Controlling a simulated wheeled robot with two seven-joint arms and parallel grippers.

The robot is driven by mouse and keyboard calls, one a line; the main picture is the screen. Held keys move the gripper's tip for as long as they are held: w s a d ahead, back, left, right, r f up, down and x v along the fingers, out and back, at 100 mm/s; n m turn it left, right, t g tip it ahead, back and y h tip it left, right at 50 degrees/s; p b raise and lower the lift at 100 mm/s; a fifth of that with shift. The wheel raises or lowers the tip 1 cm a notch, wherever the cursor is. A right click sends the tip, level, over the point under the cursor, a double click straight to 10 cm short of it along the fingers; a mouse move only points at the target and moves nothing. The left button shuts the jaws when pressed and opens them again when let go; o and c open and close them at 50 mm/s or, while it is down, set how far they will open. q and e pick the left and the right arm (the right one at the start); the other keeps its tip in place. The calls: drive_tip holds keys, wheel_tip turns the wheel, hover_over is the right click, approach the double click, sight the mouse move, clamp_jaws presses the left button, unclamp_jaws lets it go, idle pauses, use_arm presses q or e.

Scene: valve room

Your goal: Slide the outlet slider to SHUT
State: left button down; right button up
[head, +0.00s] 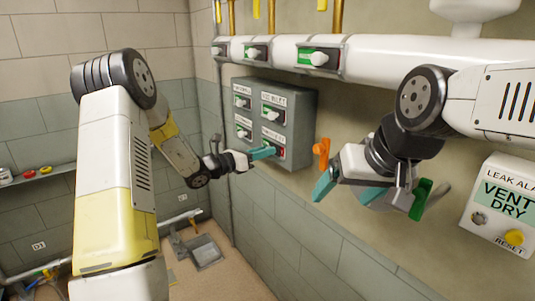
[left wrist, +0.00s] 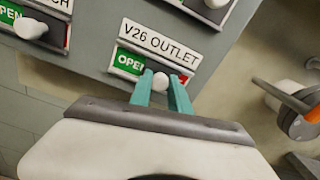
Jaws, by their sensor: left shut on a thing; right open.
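The outlet slider is a white knob (left wrist: 161,82) in a slot under the "V26 OUTLET" label (left wrist: 160,38). Green with "OPE" shows left of the knob and a patch of red to its right. My left gripper (left wrist: 163,90) is shut on the knob, one teal finger on each side. In the head view my left gripper (head: 264,152) reaches the lower right slot of the grey slider panel (head: 305,115) and hides most of that slider. My right gripper (head: 345,192) is open and apart from the panel, to its right.
Other sliders share the panel, including one at upper right (head: 271,114). A white pipe (head: 400,58) with more sliders runs above. An orange handle (head: 321,152) and a green lever (head: 421,199) are near my right gripper. A leak alarm box (head: 500,205) is at far right.

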use_arm(q)
drive_tip(key=w+a, duration=0.1)
drive_tip(key=w, duration=0.1)
drive_tip(key=w+a, duration=0.2)
drive_tip(key=shift+a, duration=0.1)
drive_tip(key=c, duration=1.2)
unclamp_jaws()
drive_tip(key=shift+w, duration=0.1)
drive_tip(key=v, duration=0.7)
drive_tip(key=shift+s+a, duration=0.25)
drive_tip(key=shift+s, duration=0.05)
